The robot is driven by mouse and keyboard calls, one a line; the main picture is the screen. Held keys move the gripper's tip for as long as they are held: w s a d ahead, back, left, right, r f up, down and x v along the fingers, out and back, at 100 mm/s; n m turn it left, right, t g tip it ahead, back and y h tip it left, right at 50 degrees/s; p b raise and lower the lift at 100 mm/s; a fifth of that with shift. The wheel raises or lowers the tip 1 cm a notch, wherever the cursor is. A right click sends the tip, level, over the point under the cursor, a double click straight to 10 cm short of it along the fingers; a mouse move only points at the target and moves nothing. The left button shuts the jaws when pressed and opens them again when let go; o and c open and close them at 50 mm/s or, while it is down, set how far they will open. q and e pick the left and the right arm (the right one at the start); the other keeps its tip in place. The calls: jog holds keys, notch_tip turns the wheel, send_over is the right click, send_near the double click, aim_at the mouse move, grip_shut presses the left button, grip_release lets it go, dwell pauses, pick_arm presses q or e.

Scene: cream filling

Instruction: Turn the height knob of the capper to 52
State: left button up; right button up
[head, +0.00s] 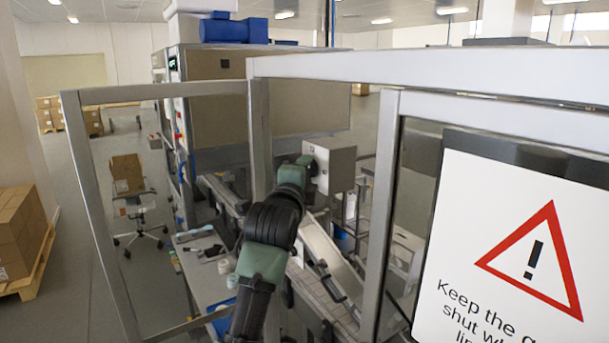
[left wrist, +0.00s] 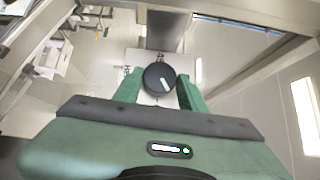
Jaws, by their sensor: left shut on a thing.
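The capper (head: 338,168) is a light grey box beyond the guard frame in the head view. Its black round height knob (left wrist: 159,77) with a white pointer mark sits on a pale plate in the left wrist view. The pointer slants; I cannot read a number there. My left gripper (head: 309,166) reaches through the guard opening to the capper's left side. In the left wrist view its green fingers (left wrist: 159,92) stand on both sides of the knob, shut on it. In the head view the knob is hidden by the gripper. My right gripper is not in view.
Metal guard posts (head: 260,140) and a top rail frame the opening around my left arm. A guard panel with a warning sign (head: 520,240) stands at the right. A conveyor (head: 335,262) runs below the capper. A side table (head: 200,262) holds small items.

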pick_arm(q)
jog(key=shift+n+g, duration=0.3)
jog(key=shift+g, duration=0.1)
jog(key=o, duration=1.4)
jog(key=shift+c, duration=0.2)
jog(key=s+a+b, duration=0.1)
jog(key=s+b, duration=0.3)
jog(key=s, duration=0.3)
jog(key=shift+s, duration=0.35)
jog(key=shift+a, duration=0.1)
